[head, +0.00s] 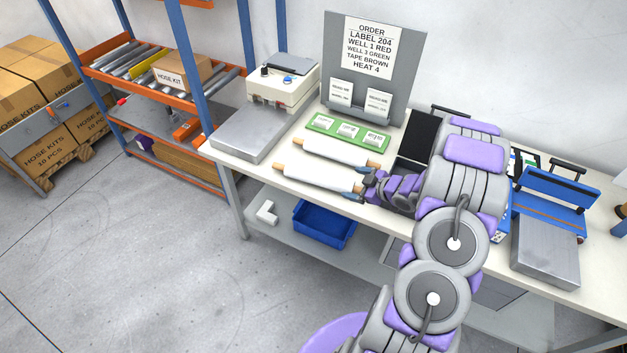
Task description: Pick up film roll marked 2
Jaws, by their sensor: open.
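Two white film rolls with wooden end handles lie side by side on the white bench. The far film roll (337,152) lies just in front of a green tray. The near film roll (315,178) lies closer to the bench's front edge. I cannot read a number on either roll, so I cannot tell which is marked 2. My gripper (368,184) is open and low over the bench, at the right end of the near roll. It partly hides that end. Whether it touches the roll is unclear.
A green tray (347,131) with white cards lies behind the rolls. A grey order board (411,60) stands at the back. A sealing machine (284,80) and a metal plate (245,133) are left. A blue device (550,190) is right. A blue bin (323,224) sits below.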

